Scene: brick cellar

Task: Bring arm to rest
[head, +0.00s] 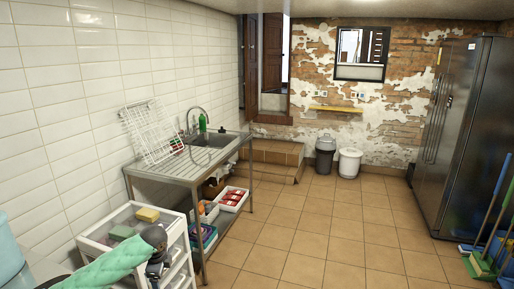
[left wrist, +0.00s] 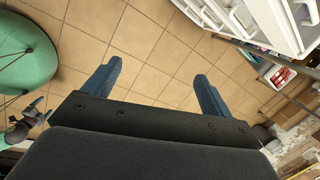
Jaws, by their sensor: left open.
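My left gripper (left wrist: 158,82) shows in the left wrist view with its two blue-grey fingers wide apart. Nothing is between them; tiled floor shows behind and below. In the head view a mint-green arm part of mine with a dark joint comes in at the bottom left, in front of the white drawer cart (head: 120,240). The gripper's fingers cannot be made out there.
A steel sink table (head: 185,168) with a white dish rack (head: 152,132) stands along the left wall. Crates sit below it. Two bins (head: 349,163) stand at the back, a dark fridge (head: 460,130) and brooms (head: 490,240) at right. The middle floor is clear.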

